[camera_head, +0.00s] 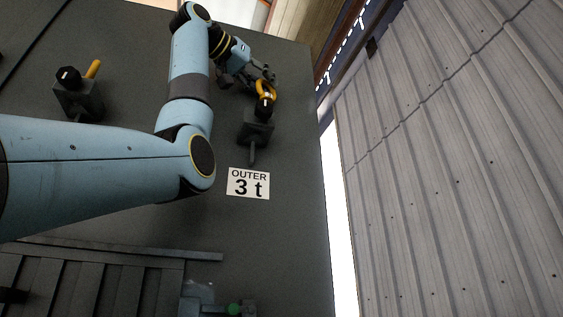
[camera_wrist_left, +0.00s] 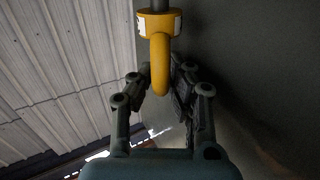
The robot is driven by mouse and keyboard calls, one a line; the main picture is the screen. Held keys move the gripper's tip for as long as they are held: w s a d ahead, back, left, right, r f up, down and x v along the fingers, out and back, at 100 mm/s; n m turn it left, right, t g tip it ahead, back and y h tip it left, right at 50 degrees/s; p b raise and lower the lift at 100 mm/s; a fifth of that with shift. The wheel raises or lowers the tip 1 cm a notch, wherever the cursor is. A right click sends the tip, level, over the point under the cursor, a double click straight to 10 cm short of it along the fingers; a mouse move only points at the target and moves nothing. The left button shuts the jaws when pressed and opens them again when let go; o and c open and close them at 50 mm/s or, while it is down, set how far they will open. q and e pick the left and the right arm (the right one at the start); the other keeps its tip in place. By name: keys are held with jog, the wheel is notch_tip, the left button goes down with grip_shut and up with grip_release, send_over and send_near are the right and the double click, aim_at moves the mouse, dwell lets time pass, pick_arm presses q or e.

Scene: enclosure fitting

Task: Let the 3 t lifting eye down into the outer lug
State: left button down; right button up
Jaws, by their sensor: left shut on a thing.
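My left gripper (camera_head: 264,79) is shut on the yellow lifting eye (camera_head: 267,90) near the top of the dark panel. In the left wrist view, the yellow ring (camera_wrist_left: 160,68) sits between the two fingers, with a collar bearing white labels and a dark shank beyond it. The outer lug (camera_head: 257,130) is a dark block on the panel, just below the eye in the head view. A black cylinder overlaps the block's upper part, so I cannot tell whether the shank is inside the lug. My right gripper is not in view.
A white "OUTER 3 t" label (camera_head: 248,184) is below the lug. Another dark lug (camera_head: 82,103) with a yellow part (camera_head: 93,68) stands at the left. A ribbed grey wall (camera_head: 450,160) is at the right, beyond the panel's edge. The panel around the label is clear.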

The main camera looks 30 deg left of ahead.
aim_at(258, 81)
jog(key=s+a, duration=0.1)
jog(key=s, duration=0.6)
pick_arm(q)
jog(key=shift+s+a+f+m+b, duration=0.15)
jog(key=shift+s+a+b, duration=0.1)
jog(key=shift+s, duration=0.15)
jog(key=shift+s+a+f+m+b, duration=0.1)
jog(key=shift+s+a+m+b, duration=0.1)
jog(key=shift+s, duration=0.2)
jog(key=shift+s+d+f+b, duration=0.4)
jog(key=shift+s+b, duration=0.1)
jog(key=shift+s, duration=0.05)
jog(key=shift+s+d+f, duration=0.1)
jog(key=shift+s+f, duration=0.05)
jog(key=shift+s, duration=0.05)
jog(key=shift+w+a+f+b, duration=0.2)
jog(key=shift+w+b, duration=0.1)
jog(key=shift+w, duration=0.05)
jog(key=shift+s, duration=0.2)
jog(key=shift+d+r, duration=0.1)
jog(key=shift+w, duration=0.2)
jog(key=shift+s, duration=0.1)
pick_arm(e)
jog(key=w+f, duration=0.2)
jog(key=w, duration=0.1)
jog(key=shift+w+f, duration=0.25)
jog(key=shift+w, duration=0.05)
